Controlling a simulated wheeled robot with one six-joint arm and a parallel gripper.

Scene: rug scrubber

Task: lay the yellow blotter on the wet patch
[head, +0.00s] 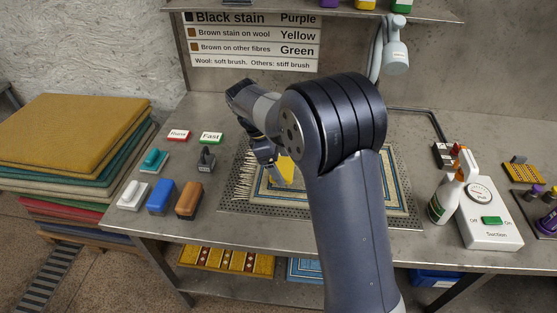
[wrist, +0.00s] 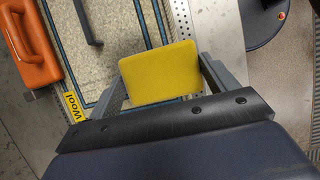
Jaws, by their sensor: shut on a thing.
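The yellow blotter (head: 286,168) is a flat rectangular pad held in my gripper (head: 270,160) above the rug. In the wrist view the blotter (wrist: 160,72) sits between the two grey fingers of my gripper (wrist: 163,82), one at each side. The rug (head: 262,196) has a pale field, blue border lines and a fringe at its left end. In the wrist view the rug (wrist: 115,25) shows behind and left of the blotter. I cannot make out a wet patch; my arm and the blotter hide part of the rug.
The rug lies on a perforated plate (head: 232,207). Blue (head: 161,197) and orange (head: 189,199) brushes stand to the left. A spray bottle (head: 453,185) and the suction box (head: 490,222) stand to the right. A yellow "Wool" tag (wrist: 75,105) lies by the rug. A lamp (head: 395,58) hangs behind.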

